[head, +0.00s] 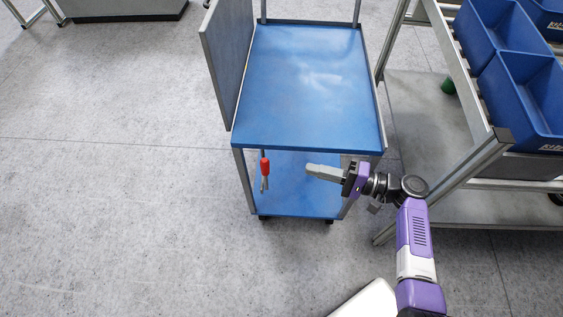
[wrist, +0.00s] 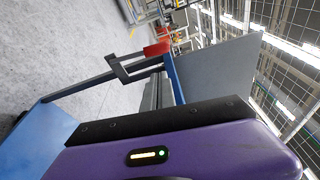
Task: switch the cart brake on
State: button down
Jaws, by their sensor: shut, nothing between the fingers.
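The brake lever, with a red grip (head: 265,167) on a metal shaft, stands at the front left of the blue cart (head: 305,90), below its top deck. It looks close to upright. My gripper (head: 309,169) is shut and empty in front of the cart, to the right of the lever. Its grey fingers point left toward the red grip, with a gap between them in the head view. In the wrist view the red grip (wrist: 156,49) shows just beyond the fingers (wrist: 156,88). The wrist view does not settle whether they touch.
A grey panel (head: 228,55) stands along the cart's left side. The lower blue shelf (head: 290,200) is bare. On the right is a metal rack (head: 470,165) with blue bins (head: 525,95), close to my arm. The floor left of the cart is clear.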

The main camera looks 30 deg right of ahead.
jog(key=shift+w+a, duration=0.1)
jog(key=x, duration=0.9)
jog(key=shift+w+a+p, duration=0.3)
jog(key=shift+p, duration=0.05)
jog(key=shift+s+f+b, duration=0.1)
jog(key=shift+b, duration=0.2)
jog(key=s+a+f+n+y+b, duration=0.1)
jog(key=s+a+n+b, duration=0.2)
jog(key=n+b, duration=0.3)
jog(key=s+a+f+n+y+b, duration=0.2)
jog(key=s+n+b, duration=0.4)
jog(key=b, duration=0.9)
jog(key=shift+a+f+n+b, duration=0.25)
jog(key=shift+a+n+b, duration=0.1)
jog(key=shift+a+n, duration=0.45)
jog(key=shift+s, duration=0.1)
jog(key=shift+a+f, duration=0.15)
